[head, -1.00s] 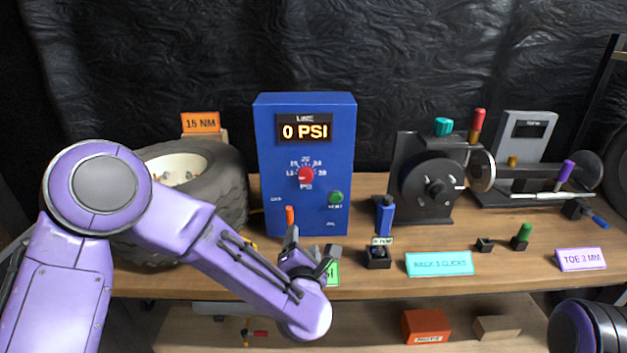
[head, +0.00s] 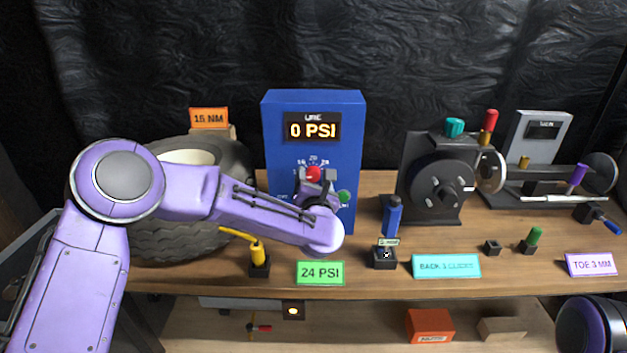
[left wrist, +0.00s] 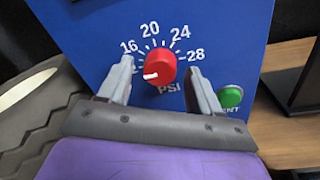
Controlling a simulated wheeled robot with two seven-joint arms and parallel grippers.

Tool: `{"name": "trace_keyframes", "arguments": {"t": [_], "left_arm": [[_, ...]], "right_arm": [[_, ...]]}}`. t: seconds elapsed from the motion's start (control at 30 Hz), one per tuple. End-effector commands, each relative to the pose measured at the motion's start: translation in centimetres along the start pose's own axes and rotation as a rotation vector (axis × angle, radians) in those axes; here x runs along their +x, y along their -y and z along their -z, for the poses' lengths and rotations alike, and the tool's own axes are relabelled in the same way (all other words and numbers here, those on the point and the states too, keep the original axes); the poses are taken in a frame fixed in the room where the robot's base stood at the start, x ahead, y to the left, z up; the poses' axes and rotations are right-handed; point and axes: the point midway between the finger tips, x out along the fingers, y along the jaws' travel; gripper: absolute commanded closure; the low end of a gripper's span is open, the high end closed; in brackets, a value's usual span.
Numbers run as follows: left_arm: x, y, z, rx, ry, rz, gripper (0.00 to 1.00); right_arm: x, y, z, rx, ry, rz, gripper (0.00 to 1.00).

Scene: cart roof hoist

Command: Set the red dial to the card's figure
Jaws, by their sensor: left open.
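The red dial (head: 313,173) is on the front of the blue box (head: 351,105), whose display reads 0 PSI. In the left wrist view the dial (left wrist: 164,62) has a white pointer mark aimed at the lower left, near the low end of a scale marked 16, 20, 24 and 28. The green card (head: 320,273) on the bench edge reads 24 PSI. My left gripper (head: 317,183) is open in front of the dial. In the left wrist view its fingers (left wrist: 160,72) stand on either side of the dial, apparently apart from it. My right gripper is out of view.
A green button (left wrist: 230,96) is right of the dial, near the right finger. A tyre (head: 190,225) stands left of the box. A yellow-handled tool (head: 257,252) and a blue-handled tool (head: 391,218) stand upright on the bench.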

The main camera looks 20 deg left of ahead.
Motion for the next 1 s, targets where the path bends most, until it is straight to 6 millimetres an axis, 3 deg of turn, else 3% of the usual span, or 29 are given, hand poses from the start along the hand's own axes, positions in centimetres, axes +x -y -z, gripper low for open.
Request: {"name": "trace_keyframes", "arguments": {"t": [0.07, 0.23, 0.67, 1.0], "left_arm": [[-0.01, 0.00, 0.02, 0.000, 0.000, 0.000, 0.36], [-0.03, 0.01, 0.02, 0.000, 0.000, 0.000, 0.91], [-0.05, 0.03, 0.10, 0.071, 0.005, -0.003, 0.92], [-0.06, 0.00, 0.11, 0.336, 0.025, -0.013, 0.92]], "right_arm": [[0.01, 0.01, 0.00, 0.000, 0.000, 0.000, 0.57], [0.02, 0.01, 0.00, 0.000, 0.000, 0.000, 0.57], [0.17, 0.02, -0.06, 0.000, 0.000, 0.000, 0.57], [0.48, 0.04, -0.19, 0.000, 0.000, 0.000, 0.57]]}}
